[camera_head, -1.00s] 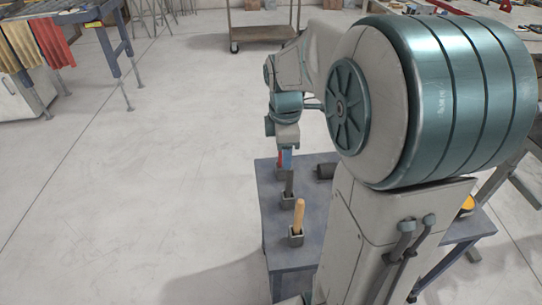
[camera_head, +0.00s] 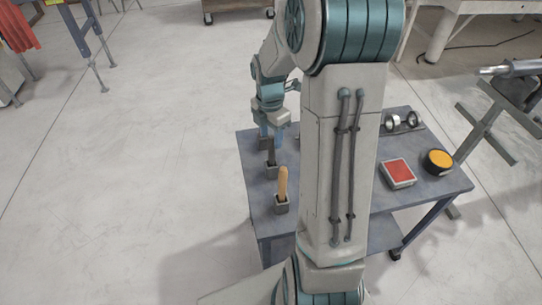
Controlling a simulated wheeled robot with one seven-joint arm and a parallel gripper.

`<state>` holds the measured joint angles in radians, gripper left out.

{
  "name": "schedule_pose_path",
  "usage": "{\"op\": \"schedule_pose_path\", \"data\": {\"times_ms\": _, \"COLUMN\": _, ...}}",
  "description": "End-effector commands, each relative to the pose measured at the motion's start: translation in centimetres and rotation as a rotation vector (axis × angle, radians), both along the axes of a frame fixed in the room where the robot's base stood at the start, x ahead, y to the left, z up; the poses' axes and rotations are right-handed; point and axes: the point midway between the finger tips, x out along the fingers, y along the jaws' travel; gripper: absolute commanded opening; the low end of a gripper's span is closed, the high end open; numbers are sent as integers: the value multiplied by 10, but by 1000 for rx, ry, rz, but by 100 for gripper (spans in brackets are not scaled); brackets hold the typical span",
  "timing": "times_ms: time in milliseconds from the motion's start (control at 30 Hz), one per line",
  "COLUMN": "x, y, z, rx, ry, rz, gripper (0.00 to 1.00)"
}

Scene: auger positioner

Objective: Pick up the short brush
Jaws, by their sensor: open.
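A tan wooden handle (camera_head: 282,183) stands upright in a small dark square holder (camera_head: 281,206) on the grey-blue table. Behind it, a dark grey handle (camera_head: 270,152) stands in a second square holder (camera_head: 272,172). I cannot tell from this view which of them is the short brush; no bristles show. My gripper (camera_head: 270,134) points down at the top of the dark handle, with its bluish fingers open. The fingertips are small here, and I cannot tell whether they stand around the handle or just above it.
My arm hides the middle of the table (camera_head: 428,190). To its right lie a red-topped box (camera_head: 397,173), a round yellow-topped tin (camera_head: 437,162) and metal rings (camera_head: 393,122). A metal stand (camera_head: 490,133) is beyond the right edge.

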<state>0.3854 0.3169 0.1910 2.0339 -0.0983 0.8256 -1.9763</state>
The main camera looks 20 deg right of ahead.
Motion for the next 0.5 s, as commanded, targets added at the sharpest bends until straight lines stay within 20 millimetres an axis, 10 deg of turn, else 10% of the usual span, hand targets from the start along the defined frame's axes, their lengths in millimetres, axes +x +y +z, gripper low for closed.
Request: {"op": "schedule_pose_path", "data": {"times_ms": 500, "x": -3, "y": 0, "z": -54, "rx": 0, "ry": 0, "rz": 0, "gripper": 47}}
